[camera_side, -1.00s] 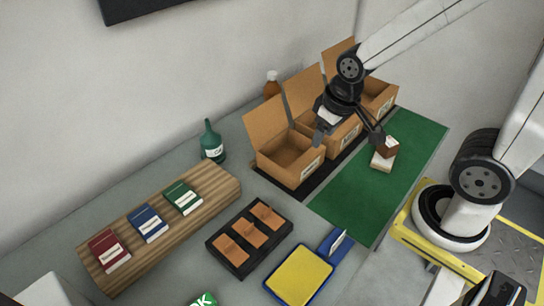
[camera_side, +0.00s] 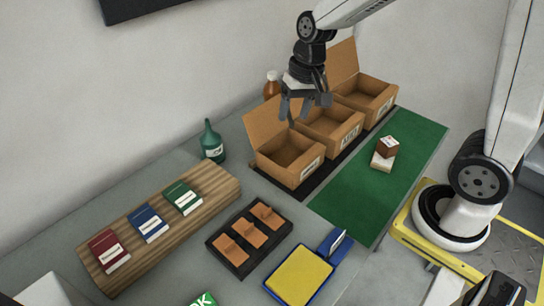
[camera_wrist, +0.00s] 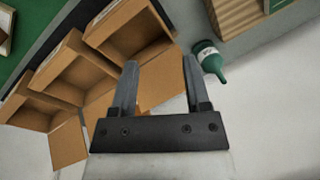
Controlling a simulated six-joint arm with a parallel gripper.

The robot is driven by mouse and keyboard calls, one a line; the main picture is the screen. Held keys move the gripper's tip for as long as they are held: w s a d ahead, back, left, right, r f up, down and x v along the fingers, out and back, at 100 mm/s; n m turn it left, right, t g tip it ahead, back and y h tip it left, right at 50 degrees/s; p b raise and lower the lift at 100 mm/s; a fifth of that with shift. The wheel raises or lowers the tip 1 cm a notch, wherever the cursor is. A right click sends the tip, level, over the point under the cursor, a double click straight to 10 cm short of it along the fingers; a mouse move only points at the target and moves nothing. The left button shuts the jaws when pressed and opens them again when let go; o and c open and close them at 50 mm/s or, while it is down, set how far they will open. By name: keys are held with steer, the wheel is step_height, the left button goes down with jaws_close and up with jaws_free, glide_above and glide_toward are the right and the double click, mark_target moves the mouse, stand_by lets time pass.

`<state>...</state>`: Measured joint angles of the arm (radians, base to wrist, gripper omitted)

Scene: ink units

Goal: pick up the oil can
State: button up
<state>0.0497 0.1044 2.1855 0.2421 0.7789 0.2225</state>
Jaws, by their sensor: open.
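The oil can (camera_side: 212,144) is a dark green bottle with a narrow spout and a white label. It stands upright on the grey table, left of the cardboard boxes and behind the wooden rack. It also shows in the wrist view, right of the fingers (camera_wrist: 210,58). My gripper (camera_side: 304,108) is open and empty, above the boxes, to the right of the oil can and higher than it. In the wrist view its two fingers (camera_wrist: 160,62) stand apart with part of a cardboard box behind them.
Three open cardboard boxes (camera_side: 290,172) stand in a row with lids up. An amber bottle (camera_side: 271,87) is partly hidden behind them. A wooden rack (camera_side: 225,180) holds red, blue and green packs. A green mat (camera_side: 345,205) carries a small brown-and-white stack (camera_side: 384,157).

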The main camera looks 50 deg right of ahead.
steer(key=w+a+f+m+g+y, duration=0.1)
steer(key=w+m+y, duration=1.1)
steer(key=w, duration=1.2)
steer(key=m, duration=0.1)
glide_toward(204, 137)
step_height(204, 137, up, 3)
steer(key=a, duration=0.2)
steer(key=shift+a+f+h, duration=0.15)
steer(key=shift+a+f, duration=0.1)
steer(key=shift+a, duration=0.35)
steer(key=shift+a+f+h, duration=0.15)
steer(key=shift+a+f, duration=0.05)
steer(key=shift+a, duration=0.45)
steer(key=shift+a, duration=0.1)
steer(key=shift+x, duration=2.55)
jaws_close()
